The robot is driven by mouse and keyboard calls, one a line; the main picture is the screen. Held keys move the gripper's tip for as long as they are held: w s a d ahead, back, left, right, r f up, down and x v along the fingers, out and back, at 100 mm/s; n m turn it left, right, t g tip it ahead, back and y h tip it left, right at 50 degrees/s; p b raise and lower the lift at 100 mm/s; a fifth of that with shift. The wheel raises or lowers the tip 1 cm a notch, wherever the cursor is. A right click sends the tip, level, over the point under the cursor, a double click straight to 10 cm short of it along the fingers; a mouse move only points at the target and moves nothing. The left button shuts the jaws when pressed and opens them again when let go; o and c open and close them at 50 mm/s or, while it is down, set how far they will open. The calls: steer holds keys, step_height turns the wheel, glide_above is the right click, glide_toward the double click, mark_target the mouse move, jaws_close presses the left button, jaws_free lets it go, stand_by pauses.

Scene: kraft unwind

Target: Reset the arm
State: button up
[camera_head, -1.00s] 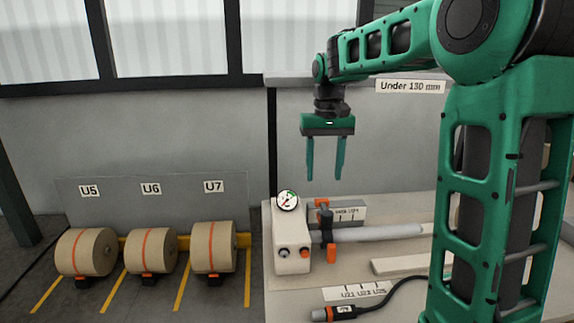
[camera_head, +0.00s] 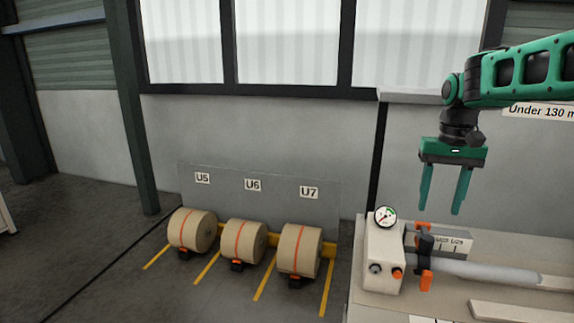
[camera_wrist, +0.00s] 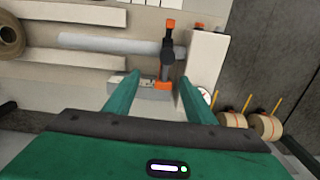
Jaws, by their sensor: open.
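My green gripper (camera_head: 442,188) hangs fingers-down in the air above the bench at the right of the head view. Its two fingers are apart with nothing between them. In the wrist view my gripper (camera_wrist: 160,92) also shows open and empty. Below it stand a white box with a gauge (camera_head: 381,258) and a grey shaft (camera_head: 490,272) with an orange-and-black clamp (camera_head: 425,258). The shaft (camera_wrist: 105,43) and the clamp (camera_wrist: 168,55) show beyond my fingers in the wrist view. The fingers appear apart from all of them.
Three brown paper rolls stand on the floor at U5 (camera_head: 192,231), U6 (camera_head: 244,240) and U7 (camera_head: 300,250), before a grey panel (camera_head: 270,203). The bench (camera_head: 375,311) fills the lower right. A roll (camera_wrist: 10,38) shows at the wrist view's left edge. Floor at left is clear.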

steer(key=s+d+f+m, duration=0.1)
steer(key=s+f, duration=0.3)
steer(key=s, duration=0.6)
steer(key=s+d+f+m, duration=0.1)
steer(key=s+f, duration=0.3)
steer(key=s, duration=0.6)
steer(key=s+d+f+m, duration=0.1)
steer(key=s+f, duration=0.3)
steer(key=s, duration=0.7)
steer(key=shift+d, duration=0.9)
